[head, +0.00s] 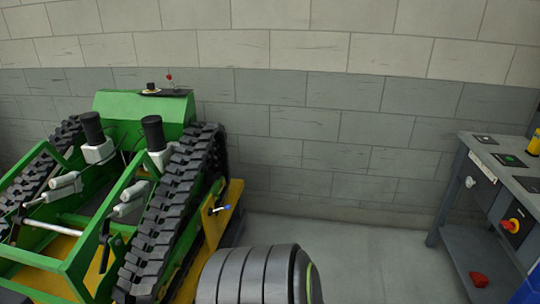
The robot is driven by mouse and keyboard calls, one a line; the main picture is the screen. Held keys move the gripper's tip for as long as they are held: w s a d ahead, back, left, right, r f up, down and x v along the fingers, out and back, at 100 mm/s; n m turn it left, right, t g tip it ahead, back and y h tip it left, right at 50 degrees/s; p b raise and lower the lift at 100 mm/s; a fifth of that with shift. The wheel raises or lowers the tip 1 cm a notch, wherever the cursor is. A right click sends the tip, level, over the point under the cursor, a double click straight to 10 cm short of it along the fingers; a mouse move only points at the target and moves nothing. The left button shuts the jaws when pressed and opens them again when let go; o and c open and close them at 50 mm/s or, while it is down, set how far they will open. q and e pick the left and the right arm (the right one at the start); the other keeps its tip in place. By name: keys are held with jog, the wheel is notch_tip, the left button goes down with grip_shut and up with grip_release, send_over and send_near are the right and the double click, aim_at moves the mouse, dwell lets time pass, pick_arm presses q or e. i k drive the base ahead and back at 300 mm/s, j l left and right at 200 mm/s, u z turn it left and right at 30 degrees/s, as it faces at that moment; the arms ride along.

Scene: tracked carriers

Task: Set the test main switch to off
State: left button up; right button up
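A rotary switch with a red handle on a yellow plate (511,225) sits on a black box on the front of the grey workbench (463,200) at the right. It looks like the main switch, but I cannot read any label or its set position. Neither of my grippers is in view.
A green tracked carrier (144,105) with black tracks stands at the left. A black ribbed round object (245,278) is at the bottom middle. A red object (479,279) lies on the bench's lower shelf. A yellow object (535,145) stands on top. Floor (350,250) between is clear.

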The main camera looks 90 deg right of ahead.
aim_at(508, 225)
jog(key=l+z, duration=0.2)
jog(key=l, duration=0.7)
jog(key=l+z, duration=0.25)
jog(key=l, duration=0.65)
jog(key=l+z, duration=0.3)
jog(key=z, duration=0.15)
jog(key=l+z, duration=0.4)
jog(key=i+l+z, duration=0.15)
jog(key=z, duration=0.3)
jog(key=i+l+z, duration=0.1)
jog(key=z, duration=0.3)
jog(key=l+z, duration=0.1)
jog(key=z, duration=0.85)
jog(key=i+l+z, duration=0.1)
jog(key=z, duration=0.8)
